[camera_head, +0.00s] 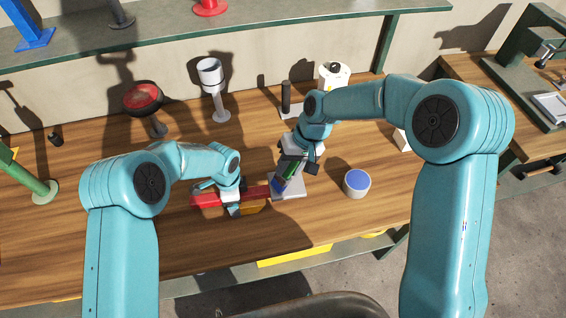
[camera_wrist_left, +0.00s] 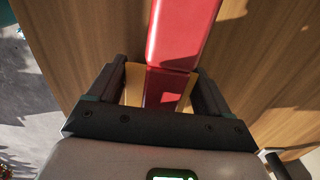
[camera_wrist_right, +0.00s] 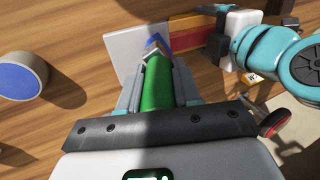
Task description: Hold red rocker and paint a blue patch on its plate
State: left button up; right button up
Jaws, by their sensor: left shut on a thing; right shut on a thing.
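The red rocker (camera_head: 257,191) lies on the wooden bench, with a pale plate (camera_head: 290,187) at its right end. My left gripper (camera_head: 232,201) is shut on the red bar; the left wrist view shows the bar (camera_wrist_left: 180,40) between its fingers (camera_wrist_left: 163,88). My right gripper (camera_head: 291,168) is shut on a green-handled brush (camera_wrist_right: 157,90). The brush's blue tip (camera_wrist_right: 153,45) is at the plate, which also shows in the right wrist view (camera_wrist_right: 125,50); whether it touches is unclear. A white pot of blue paint (camera_head: 356,183) stands right of the plate.
A red-topped stand (camera_head: 142,97), a white cup on a stand (camera_head: 211,75) and a dark post (camera_head: 286,98) stand behind. A white canister (camera_head: 334,75) is at the back. The bench's left front is mostly clear.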

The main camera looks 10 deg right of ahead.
jog(key=shift+d, duration=3.1)
jog(key=shift+w+a, duration=0.2)
jog(key=shift+a, duration=1.15)
jog(key=shift+w+a, duration=0.2)
jog(key=shift+a, duration=1.1)
jog(key=shift+w+a, duration=0.2)
jog(key=shift+a, duration=1.15)
jog(key=shift+w, duration=0.7)
jog(key=shift+d, duration=4.25)
notch_tip(320, 180, up, 8)
jog(key=shift+s, duration=0.3)
jog(key=w+a+r, duration=0.1)
jog(key=a+r, duration=0.3)
jog(key=a, duration=0.4)
jog(key=shift+a+f, duration=0.15)
jog(key=shift+f, duration=2.35)
